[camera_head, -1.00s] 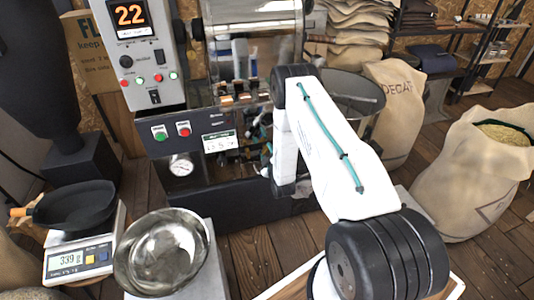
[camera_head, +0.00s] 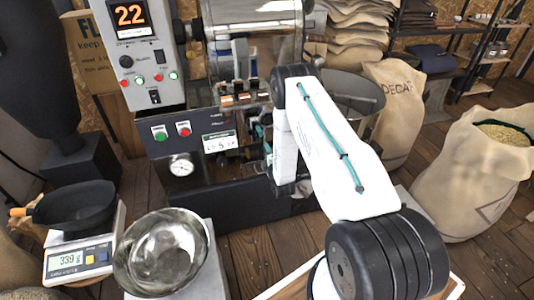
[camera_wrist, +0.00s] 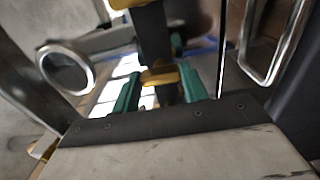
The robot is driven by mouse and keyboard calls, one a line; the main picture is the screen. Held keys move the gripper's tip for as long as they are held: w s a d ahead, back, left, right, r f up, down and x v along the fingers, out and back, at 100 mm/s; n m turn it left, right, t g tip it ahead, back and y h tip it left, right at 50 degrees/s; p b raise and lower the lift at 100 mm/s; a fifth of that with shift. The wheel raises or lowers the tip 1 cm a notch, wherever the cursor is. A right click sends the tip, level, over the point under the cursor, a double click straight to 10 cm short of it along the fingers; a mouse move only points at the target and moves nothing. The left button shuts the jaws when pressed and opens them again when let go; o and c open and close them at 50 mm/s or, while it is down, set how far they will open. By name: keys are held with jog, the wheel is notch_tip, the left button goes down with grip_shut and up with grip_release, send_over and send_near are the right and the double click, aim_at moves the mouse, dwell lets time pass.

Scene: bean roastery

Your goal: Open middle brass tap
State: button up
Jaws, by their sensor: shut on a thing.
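My gripper (camera_wrist: 160,88) shows in the wrist view with its two teal fingers on either side of a brass-yellow piece (camera_wrist: 160,75), and it is shut on that piece. The piece sits on a dark upright bar; another yellow part (camera_wrist: 122,4) shows at the top edge. I take the held piece for a brass tap, but cannot tell from its place whether it is the middle one. In the head view my arm hides most of the gripper; a little teal (camera_head: 260,130) shows in front of the roaster (camera_head: 240,170).
A row of copper-coloured parts (camera_head: 240,98) crosses the roaster front. A steel bowl (camera_head: 160,252) and a scale with a black pan (camera_head: 75,208) stand at lower left.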

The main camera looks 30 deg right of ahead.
dwell(0.4)
jog(key=o, duration=1)
jog(key=shift+s, duration=0.1)
jog(key=v, duration=0.7)
jog(key=shift+s+a, duration=0.15)
jog(key=shift+s, duration=0.15)
